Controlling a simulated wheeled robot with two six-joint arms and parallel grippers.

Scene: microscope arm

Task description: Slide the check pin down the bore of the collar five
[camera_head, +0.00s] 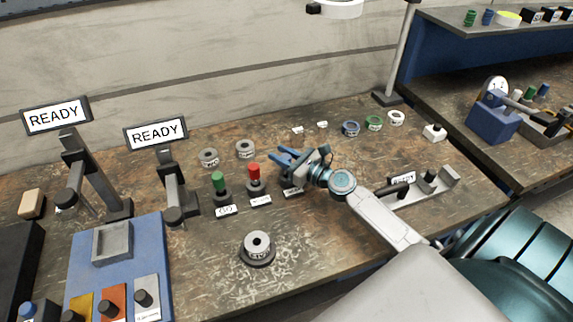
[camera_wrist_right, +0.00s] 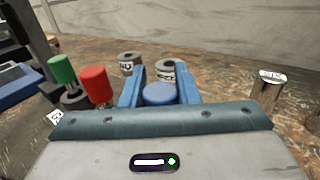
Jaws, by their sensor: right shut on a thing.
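My right gripper (camera_head: 290,155) is above the middle of the bench, its blue fingers pointing left and back. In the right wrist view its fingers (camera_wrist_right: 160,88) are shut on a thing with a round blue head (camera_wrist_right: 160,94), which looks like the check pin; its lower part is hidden. A grey ring-shaped collar (camera_head: 257,243) sits on a dark round base at the front; its lettering is too small to read surely. Its bore faces up and looks empty. The gripper is behind it and to its right, well apart. My left gripper is not in view.
A green-topped pin (camera_head: 218,183) and a red-topped pin (camera_head: 254,174) stand upright left of the gripper. Two grey collars (camera_head: 209,157) (camera_head: 245,149) lie behind. Dark jointed stands (camera_head: 172,186) and a blue plate (camera_head: 135,245) are left. Bench right of the front collar is clear.

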